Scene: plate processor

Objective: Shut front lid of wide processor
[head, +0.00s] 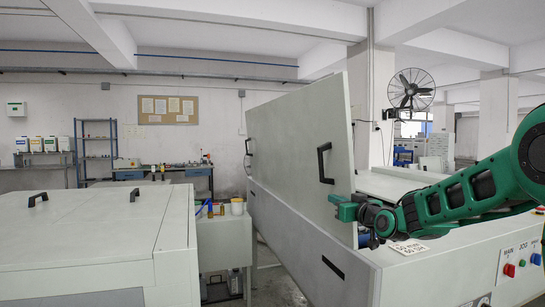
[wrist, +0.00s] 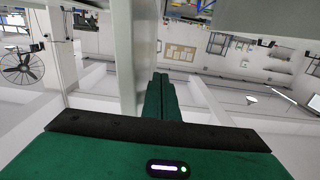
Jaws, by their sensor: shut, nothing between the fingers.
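The wide processor (head: 400,285) is the pale machine at the right. Its front lid (head: 300,140) stands raised, a large pale panel with black handles at its left and right. My green gripper (head: 344,207) is shut and empty at the lid's lower right edge, below the right handle (head: 324,162). In the wrist view, the closed fingers (wrist: 158,98) lie alongside a pale panel (wrist: 125,50), which appears to be the lid. I cannot tell whether they touch it. My arm reaches in from the right, over the machine's top.
A second pale machine (head: 70,250) with a flat top stands at the left. A small side table (head: 224,226) with bottles is between the machines. A control panel with buttons (head: 521,263) is at the right front. A narrow gap of floor shows between the machines.

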